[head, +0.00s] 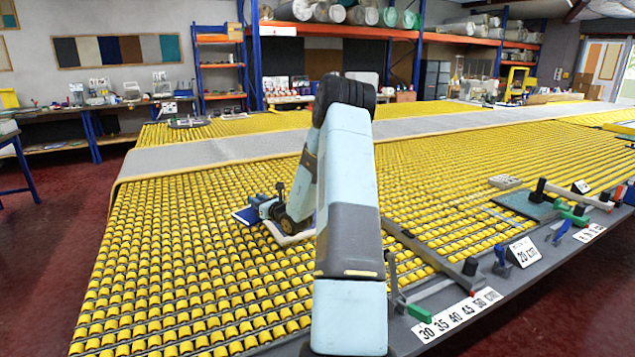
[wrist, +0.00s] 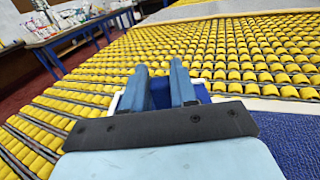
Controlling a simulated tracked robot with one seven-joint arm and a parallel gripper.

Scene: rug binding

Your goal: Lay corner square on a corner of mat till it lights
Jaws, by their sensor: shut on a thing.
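My gripper (wrist: 160,75) is low over the yellow roller table, its blue fingers shut on a flat dark blue piece with white edges. I take this piece (wrist: 202,93) for the corner square; the fingers cover much of it. In the head view, a blue part of it (head: 244,215) shows just left of my gripper (head: 258,205). A blue mat (wrist: 290,132) with a pale border lies at the lower right of the wrist view. In the head view my arm hides most of that area. I cannot tell whether the square touches the mat, and no light shows.
A long grey runner (head: 215,151) crosses the table behind. Bare rollers (head: 150,270) lie open at the front left.

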